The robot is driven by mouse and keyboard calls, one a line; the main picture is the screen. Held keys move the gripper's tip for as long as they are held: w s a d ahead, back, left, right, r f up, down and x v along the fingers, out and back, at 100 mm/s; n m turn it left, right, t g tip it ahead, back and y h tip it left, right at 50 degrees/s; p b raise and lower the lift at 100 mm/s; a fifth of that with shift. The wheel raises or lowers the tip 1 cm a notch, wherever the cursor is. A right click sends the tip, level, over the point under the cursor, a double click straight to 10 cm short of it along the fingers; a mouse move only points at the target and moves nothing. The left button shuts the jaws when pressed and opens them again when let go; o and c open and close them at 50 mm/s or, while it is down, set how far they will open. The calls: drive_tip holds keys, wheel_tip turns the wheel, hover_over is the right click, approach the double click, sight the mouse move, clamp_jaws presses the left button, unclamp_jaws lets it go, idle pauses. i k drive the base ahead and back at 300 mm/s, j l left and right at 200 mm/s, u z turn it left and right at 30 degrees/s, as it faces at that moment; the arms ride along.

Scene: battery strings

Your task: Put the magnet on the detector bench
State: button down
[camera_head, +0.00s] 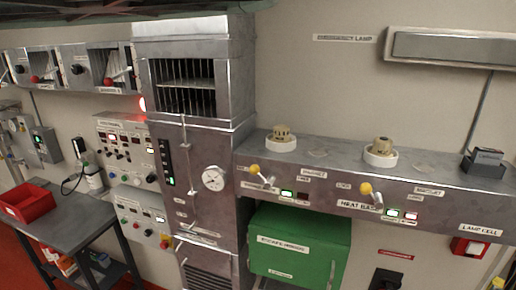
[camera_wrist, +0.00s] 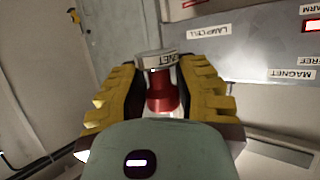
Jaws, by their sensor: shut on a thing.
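In the wrist view my gripper (camera_wrist: 161,66), with yellow ridged fingers, is shut on the magnet (camera_wrist: 163,92). The magnet is a red cylinder with a pale, labelled top; the visible letters end in "NET". The fingers hide its sides, and my gripper's body hides its lower part. A grey metal panel shows beyond it, apart from it, with "LAMP CELL" and "MAGNET" labels. The magnet does not show clearly in the head view. I see no readable label that names the detector bench.
A long metal shelf (camera_head: 340,168) on the right bears two round white bases with beige parts and a dark block (camera_head: 484,162). A green box (camera_head: 300,245) sits below it. A tall metal cabinet (camera_head: 205,150) stands mid-view. A red bin (camera_head: 27,202) sits on a grey table (camera_head: 72,215).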

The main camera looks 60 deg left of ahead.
sight(58, 211)
drive_tip(key=j+u, duration=0.1)
drive_tip(key=u, duration=3.8)
drive_tip(key=i+l+u, duration=0.1)
drive_tip(key=i, duration=0.4)
drive_tip(key=i+l+u, duration=0.15)
drive_tip(key=i, duration=0.3)
drive_tip(key=i+l+u, duration=0.1)
drive_tip(key=i, duration=0.4)
drive_tip(key=i+l, duration=0.1)
drive_tip(key=i, duration=1.55)
drive_tip(key=i+j+z, duration=0.1)
drive_tip(key=i+z, duration=0.3)
drive_tip(key=i+j+z, duration=0.2)
drive_tip(key=i+z, duration=0.2)
